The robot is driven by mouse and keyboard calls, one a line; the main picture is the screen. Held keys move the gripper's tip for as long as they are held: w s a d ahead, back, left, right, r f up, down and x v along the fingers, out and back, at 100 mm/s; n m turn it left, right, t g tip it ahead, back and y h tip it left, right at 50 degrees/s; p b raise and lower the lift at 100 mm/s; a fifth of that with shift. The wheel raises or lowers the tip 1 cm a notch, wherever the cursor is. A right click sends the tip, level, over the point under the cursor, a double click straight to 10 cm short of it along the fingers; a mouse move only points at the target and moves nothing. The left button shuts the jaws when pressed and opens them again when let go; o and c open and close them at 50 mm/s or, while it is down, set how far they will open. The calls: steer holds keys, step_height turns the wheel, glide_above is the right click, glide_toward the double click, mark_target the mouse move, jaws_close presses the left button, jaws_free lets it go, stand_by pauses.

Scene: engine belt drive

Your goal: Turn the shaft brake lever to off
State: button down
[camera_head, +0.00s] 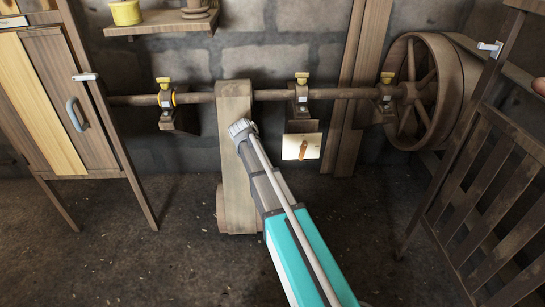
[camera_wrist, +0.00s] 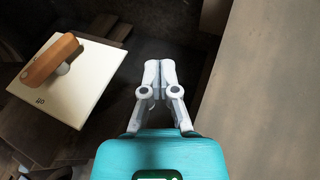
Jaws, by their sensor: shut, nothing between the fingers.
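The shaft brake lever (camera_head: 303,148) is a small orange-brown handle on a cream square plate (camera_head: 287,152), below the shaft and right of the wide belt. In the wrist view the lever (camera_wrist: 50,60) lies at a slant across the upper part of the plate (camera_wrist: 88,82), on a pale pivot. The word "off" is printed near the plate's lower left edge. My gripper (camera_wrist: 158,70) is shut and empty, to the right of the lever and plate, apart from them in the picture.
A broad pale belt face (camera_wrist: 265,95) rises close on the gripper's right; it shows in the head view as a wide belt (camera_head: 234,165) over the shaft (camera_head: 335,93). A large wheel (camera_head: 440,90) and slatted gate (camera_head: 490,180) stand right. A cabinet (camera_head: 60,100) stands left.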

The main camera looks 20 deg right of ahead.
steer(key=shift+a+r, duration=0.1)
steer(key=shift+a, duration=0.45)
steer(key=c, duration=1.3)
jaws_free()
steer(key=shift+c, duration=0.2)
steer(key=shift+o, duration=1)
steer(key=shift+s, duration=0.1)
steer(key=shift+o, duration=1)
steer(key=shift+s+r, duration=0.15)
steer(key=shift+s, duration=0.1)
steer(key=o, duration=0.4)
steer(key=s+p, duration=0.1)
steer(key=s+r+p, duration=0.1)
steer(key=s, duration=0.1)
steer(key=shift+a+y, duration=0.15)
steer(key=shift+y, duration=0.15)
steer(key=s+a+r+y+p, duration=0.1)
steer(key=s+r+p, duration=0.1)
steer(key=s, duration=0.6)
steer(key=s+a+r+n+g+y+p, duration=0.1)
steer(key=s+a+r+y+p, duration=0.1)
steer(key=s, duration=0.5)
steer(key=s+a+r+n+g+y+p, duration=0.1)
steer(key=s+r+p, duration=0.3)
steer(key=s, duration=0.4)
steer(key=shift+s+a+r+y+p, duration=0.15)
steer(key=shift+s+a+y+p, duration=0.15)
steer(key=shift+p, duration=0.6)
steer(key=shift+a, duration=0.1)
